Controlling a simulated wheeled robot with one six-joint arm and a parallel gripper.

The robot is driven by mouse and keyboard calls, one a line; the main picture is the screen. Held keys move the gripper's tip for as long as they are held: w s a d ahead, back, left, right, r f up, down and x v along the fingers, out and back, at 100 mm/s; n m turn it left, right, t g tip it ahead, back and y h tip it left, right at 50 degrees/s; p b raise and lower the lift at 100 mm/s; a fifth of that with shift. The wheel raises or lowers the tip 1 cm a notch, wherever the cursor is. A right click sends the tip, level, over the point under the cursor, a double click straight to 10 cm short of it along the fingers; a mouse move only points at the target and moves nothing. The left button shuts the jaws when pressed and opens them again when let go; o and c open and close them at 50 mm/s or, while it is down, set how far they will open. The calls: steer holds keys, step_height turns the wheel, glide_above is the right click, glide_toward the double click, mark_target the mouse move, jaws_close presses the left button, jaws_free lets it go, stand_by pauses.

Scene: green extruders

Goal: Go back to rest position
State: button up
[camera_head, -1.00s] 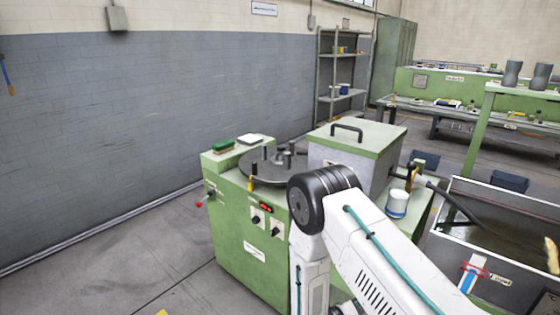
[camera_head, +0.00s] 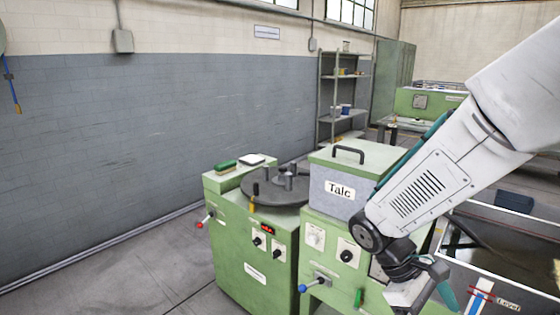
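My gripper (camera_head: 420,290) shows at the lower right, at the end of my white arm, which reaches in from the right edge. It hangs in front of the right part of the green extruder machine (camera_head: 240,262), near its control panel.
A grey box marked Talc (camera_head: 335,192) with a green lid stands on the machine. A round dark plate (camera_head: 276,190) sits to its left. A water trough (camera_head: 505,222) lies at the right. A shelf (camera_head: 340,100) stands at the back. The floor at left is clear.

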steer(key=s+a+r+m+t+y, duration=0.1)
steer(key=s+r+m+t+y, duration=0.5)
steer(key=s+r, duration=0.4)
steer(key=shift+a+r+m+t, duration=0.4)
steer(key=shift+r+m, duration=0.3)
steer(key=shift+r, duration=0.9)
steer(key=shift+s, duration=0.1)
